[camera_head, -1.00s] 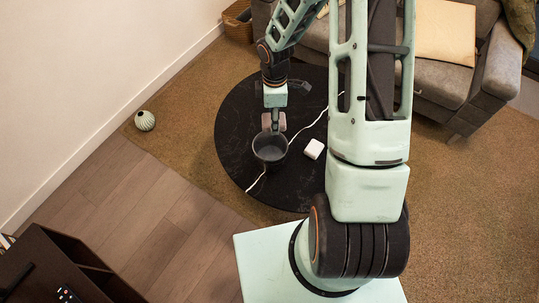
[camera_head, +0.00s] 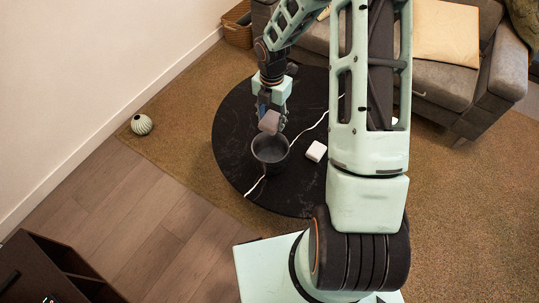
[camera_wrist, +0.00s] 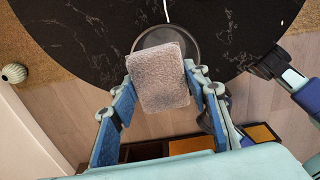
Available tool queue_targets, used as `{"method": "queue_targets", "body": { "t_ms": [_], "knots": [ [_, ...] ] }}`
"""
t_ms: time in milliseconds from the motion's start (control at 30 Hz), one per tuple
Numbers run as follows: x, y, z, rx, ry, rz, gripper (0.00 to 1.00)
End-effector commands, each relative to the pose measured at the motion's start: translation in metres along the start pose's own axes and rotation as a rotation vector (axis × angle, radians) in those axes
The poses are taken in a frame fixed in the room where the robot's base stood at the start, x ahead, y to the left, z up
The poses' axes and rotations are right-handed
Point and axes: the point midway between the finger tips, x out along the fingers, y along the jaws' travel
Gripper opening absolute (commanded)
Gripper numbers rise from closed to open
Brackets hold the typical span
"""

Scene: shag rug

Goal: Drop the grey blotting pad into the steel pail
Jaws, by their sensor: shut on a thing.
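My gripper (camera_head: 269,118) is shut on the grey blotting pad (camera_head: 268,123), a small fuzzy block, and holds it above the steel pail. In the wrist view the pad (camera_wrist: 160,80) sits between the blue-lined fingers (camera_wrist: 160,92) and covers much of the pail. The dark grey steel pail (camera_head: 270,156) stands upright on the round black table, just below the pad in the head view. Its rounded rim (camera_wrist: 194,46) shows behind the pad's far end in the wrist view. The inside of the pail is mostly hidden there.
A small white block (camera_head: 316,151) lies right of the pail. A grey sofa (camera_head: 440,85) stands behind at the right. A ribbed vase (camera_head: 141,124) is on the floor at left.

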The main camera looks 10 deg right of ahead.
Motion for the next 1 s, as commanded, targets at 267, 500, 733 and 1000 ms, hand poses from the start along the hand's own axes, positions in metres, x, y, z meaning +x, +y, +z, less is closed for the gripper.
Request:
{"method": "queue_targets", "body": {
  "t_ms": [267,500,733,1000],
  "knots": [
    [0.036,0.0,0.0,0.002,0.001,-0.001,0.23],
    [0.053,0.0,0.0,0.003,0.0,0.0,0.23],
    [0.053,0.0,0.0,0.003,0.0,0.0,0.23],
    [0.053,0.0,0.0,0.003,0.0,0.0,0.63]
  ]
}}
